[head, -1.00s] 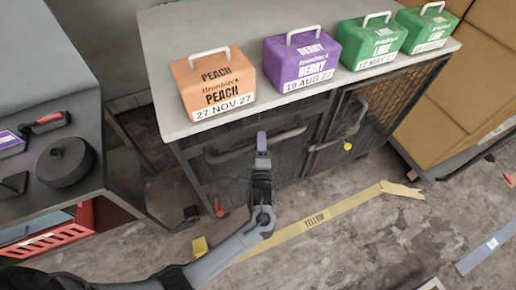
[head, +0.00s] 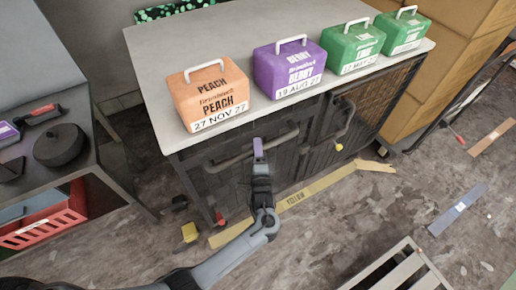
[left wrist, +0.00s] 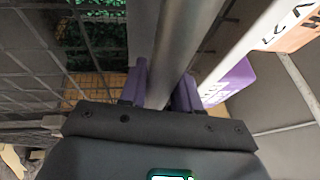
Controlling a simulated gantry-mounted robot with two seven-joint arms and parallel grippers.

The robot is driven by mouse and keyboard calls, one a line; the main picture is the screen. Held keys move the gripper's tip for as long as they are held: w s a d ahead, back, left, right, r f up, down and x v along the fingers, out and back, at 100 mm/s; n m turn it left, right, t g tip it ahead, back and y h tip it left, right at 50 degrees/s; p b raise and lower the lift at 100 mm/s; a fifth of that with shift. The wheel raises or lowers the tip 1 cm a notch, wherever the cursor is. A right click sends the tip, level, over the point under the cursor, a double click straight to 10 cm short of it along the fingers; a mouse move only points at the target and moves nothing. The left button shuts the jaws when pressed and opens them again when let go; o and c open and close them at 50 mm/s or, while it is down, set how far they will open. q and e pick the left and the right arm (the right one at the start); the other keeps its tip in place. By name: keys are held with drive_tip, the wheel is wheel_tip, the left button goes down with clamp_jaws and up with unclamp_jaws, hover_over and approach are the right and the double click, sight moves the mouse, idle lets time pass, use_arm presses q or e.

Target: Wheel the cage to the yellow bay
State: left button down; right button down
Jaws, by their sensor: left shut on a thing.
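The cage (head: 180,172) is a dark mesh-sided trolley with a pale flat top, standing upright. Four tubs, an orange PEACH tub (head: 212,97), a purple BERRY tub (head: 287,70) and green LIME tubs (head: 352,48), stand on it. My left gripper (head: 258,148) is shut on the front horizontal bar handle (head: 236,160); in the left wrist view, its purple pads (left wrist: 160,88) grip a grey bar. The yellow bay's floor tape (head: 325,182), with blurred lettering, runs along the cage's near side. Most of the bay's floor and the cage's far wheels are hidden. My right gripper is out of view.
A dark bench (head: 75,175) with a black round object (head: 61,145) and a red crate (head: 45,222) stands close on the left. Stacked cartons (head: 462,50) are at right. A slatted pallet (head: 405,272) lies at lower right.

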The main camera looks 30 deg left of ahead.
use_arm(q)
drive_tip(key=shift+w+d+r, duration=0.1)
drive_tip(key=shift+d+r, duration=0.05)
drive_tip(key=shift+r, duration=0.1)
drive_tip(key=c, duration=1)
unclamp_jaws()
drive_tip(key=shift+o, duration=0.6)
drive_tip(key=shift+w, duration=0.1)
drive_tip(key=shift+f, duration=0.1)
drive_tip(key=shift+s+d, duration=0.1)
drive_tip(key=shift+s, duration=0.1)
drive_tip(key=shift+s+d+f, duration=0.15)
drive_tip(key=shift+s+d, duration=0.05)
drive_tip(key=shift+s, duration=0.05)
drive_tip(key=b+v, duration=0.2)
drive_tip(key=v, duration=0.8)
drive_tip(key=shift+a, duration=0.1)
